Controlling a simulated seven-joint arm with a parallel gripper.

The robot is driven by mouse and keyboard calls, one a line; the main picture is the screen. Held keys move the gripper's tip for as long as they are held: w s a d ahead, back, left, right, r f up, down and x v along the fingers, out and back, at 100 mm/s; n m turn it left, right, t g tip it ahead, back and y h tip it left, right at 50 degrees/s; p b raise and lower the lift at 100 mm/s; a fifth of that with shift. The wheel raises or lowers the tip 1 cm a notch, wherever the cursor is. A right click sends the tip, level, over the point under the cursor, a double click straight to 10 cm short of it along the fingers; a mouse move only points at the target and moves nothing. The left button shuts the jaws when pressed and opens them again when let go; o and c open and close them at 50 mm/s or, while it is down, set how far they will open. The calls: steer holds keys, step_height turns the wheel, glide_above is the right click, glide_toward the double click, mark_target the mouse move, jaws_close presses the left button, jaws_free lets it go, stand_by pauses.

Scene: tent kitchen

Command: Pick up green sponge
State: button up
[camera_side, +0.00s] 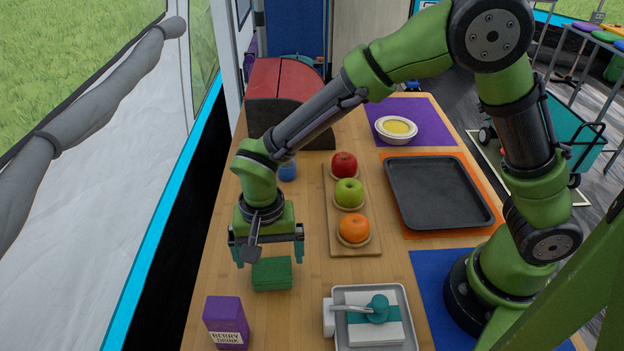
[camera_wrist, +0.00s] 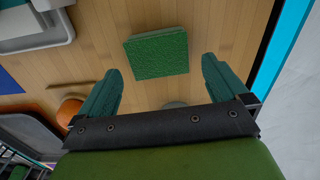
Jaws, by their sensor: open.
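The green sponge (camera_side: 272,273) is a dark green block lying flat on the wooden table, left of the middle in the side view. In the wrist view the sponge (camera_wrist: 157,53) shows as a bright green textured square, slightly turned, above the fingertips in the picture. My gripper (camera_side: 266,262) is right at the sponge, above or just behind it. Its fingers are spread wide, and nothing is between them. In the wrist view my gripper (camera_wrist: 158,82) shows two teal fingers, one on each side below the sponge, apart from it.
A purple berry drink box (camera_side: 226,322) stands in front left of the sponge. A grey tray with a white block and teal-handled tool (camera_side: 414,341) is at front right. A wooden board (camera_side: 338,247) holds an apple, a green apple and an orange. A dark baking tray (camera_side: 437,190) lies right.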

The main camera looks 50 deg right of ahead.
mark_target(271, 268)
steer(key=f, duration=0.4)
steer(key=shift+s+a+f, duration=0.1)
steer(key=shift+s+f, duration=0.1)
steer(key=shift+s, duration=0.05)
steer(key=shift+c, duration=0.3)
steer(key=c, duration=0.8)
steer(key=shift+r, duration=0.15)
